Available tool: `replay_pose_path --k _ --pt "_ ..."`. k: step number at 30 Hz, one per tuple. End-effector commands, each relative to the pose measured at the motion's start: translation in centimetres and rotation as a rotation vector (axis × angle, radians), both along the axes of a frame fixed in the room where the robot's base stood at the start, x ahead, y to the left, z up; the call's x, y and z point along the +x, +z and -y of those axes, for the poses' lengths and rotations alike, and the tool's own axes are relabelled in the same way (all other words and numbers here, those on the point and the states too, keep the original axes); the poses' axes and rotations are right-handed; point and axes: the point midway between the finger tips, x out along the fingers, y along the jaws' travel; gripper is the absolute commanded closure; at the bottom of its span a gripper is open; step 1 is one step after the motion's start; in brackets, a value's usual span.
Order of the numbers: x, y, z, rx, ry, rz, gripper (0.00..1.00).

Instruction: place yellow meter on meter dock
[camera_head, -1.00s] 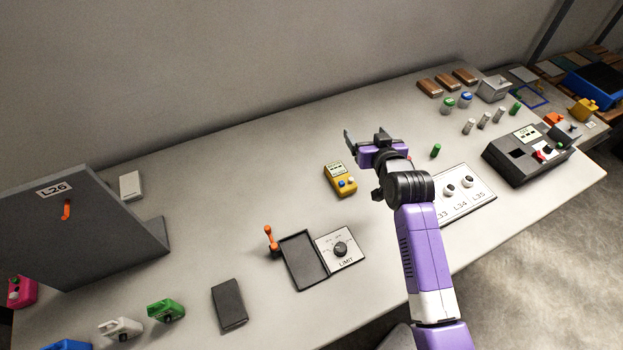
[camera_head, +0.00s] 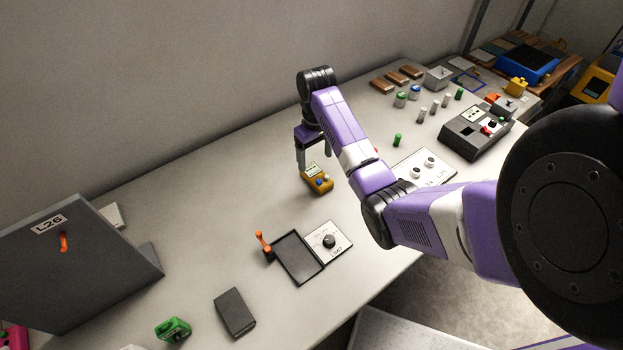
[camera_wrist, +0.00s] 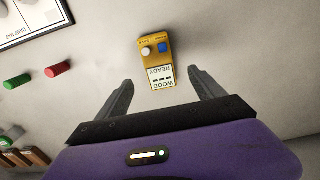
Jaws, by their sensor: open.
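The yellow meter (camera_head: 319,181) lies on the table, with a pale screen and two knobs; the wrist view shows the meter (camera_wrist: 156,50) face up, its screen reading "WOOD READY". My gripper (camera_head: 313,165) is above and beside the meter, pointing down. In the wrist view my gripper (camera_wrist: 157,92) is open, with the meter ahead of and roughly between the fingertips, and nothing held. A black rectangular tray (camera_head: 297,259), possibly the meter dock, lies empty left of the LIMIT dial panel (camera_head: 327,241).
An orange lever (camera_head: 264,243) stands at the tray's left corner. A dark flat block (camera_head: 235,312) lies nearer. A large grey L26 panel (camera_head: 75,262) stands at left. A knob panel (camera_head: 426,169) and green cylinder (camera_head: 397,140) lie right of the meter.

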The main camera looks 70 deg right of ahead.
Motion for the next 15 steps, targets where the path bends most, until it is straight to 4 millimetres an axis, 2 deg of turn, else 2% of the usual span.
replay_pose_path --k 8,15 --pt "-0.2 -2.8 -0.1 0.000 -0.001 0.000 0.22" --pt "-0.5 -6.2 -0.3 -0.001 0.000 0.001 0.22"
